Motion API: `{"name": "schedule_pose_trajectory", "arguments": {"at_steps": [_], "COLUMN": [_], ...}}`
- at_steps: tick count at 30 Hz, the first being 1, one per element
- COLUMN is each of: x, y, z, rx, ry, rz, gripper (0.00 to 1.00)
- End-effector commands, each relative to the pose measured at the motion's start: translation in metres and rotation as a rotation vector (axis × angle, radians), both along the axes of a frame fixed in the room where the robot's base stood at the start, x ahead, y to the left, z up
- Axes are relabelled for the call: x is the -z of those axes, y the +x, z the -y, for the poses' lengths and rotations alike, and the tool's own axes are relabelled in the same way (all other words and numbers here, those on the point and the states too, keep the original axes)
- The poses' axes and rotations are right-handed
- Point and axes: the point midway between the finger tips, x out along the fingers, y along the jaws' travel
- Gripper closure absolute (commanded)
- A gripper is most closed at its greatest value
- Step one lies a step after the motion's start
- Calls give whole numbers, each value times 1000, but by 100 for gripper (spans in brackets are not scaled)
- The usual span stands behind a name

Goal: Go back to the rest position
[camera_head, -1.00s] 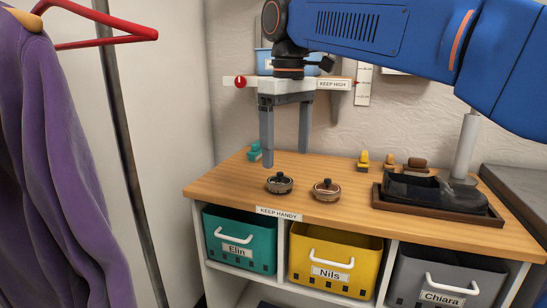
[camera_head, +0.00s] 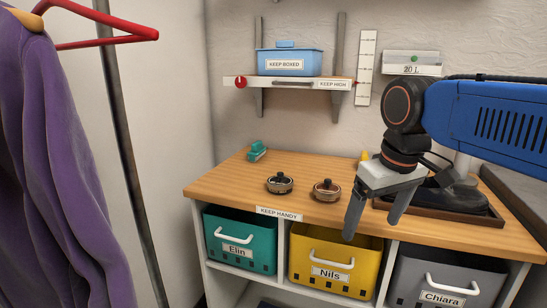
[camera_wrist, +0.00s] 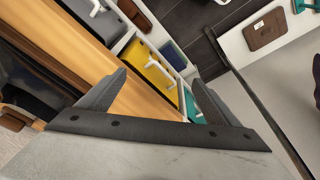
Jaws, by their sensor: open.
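My gripper (camera_head: 373,218) is open and empty. In the head view it hangs in front of the right part of the wooden counter (camera_head: 225,185), its fingers pointing down near the counter's front edge and the yellow bin marked Nils (camera_head: 325,258). In the wrist view the two fingers of my gripper (camera_wrist: 160,92) are spread apart with nothing between them. The yellow bin also shows between them in the wrist view (camera_wrist: 150,72). My blue arm reaches in from the right of the head view.
Two round lidded tins (camera_head: 280,183) (camera_head: 326,190) and a teal item (camera_head: 257,151) sit on the counter. A dark tray (camera_head: 480,217) is behind my gripper. A teal bin (camera_head: 240,240) and grey bin (camera_head: 445,278) flank the yellow one. A shelf (camera_head: 290,83) holds a blue box (camera_head: 290,60).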

Motion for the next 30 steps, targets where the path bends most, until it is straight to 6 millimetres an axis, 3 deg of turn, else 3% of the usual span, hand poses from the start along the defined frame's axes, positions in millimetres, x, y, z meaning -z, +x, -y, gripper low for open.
{"name": "schedule_pose_trajectory", "arguments": {"at_steps": [6,15,21,30], "x": [63,142,161,161], "y": [-48,-99,-110,-110], "z": [44,77,83,83], "rx": [153,318,355,355], "ry": [27,53,59,59], "rz": [71,154,175,175], "gripper": [15,15,15,15]}}
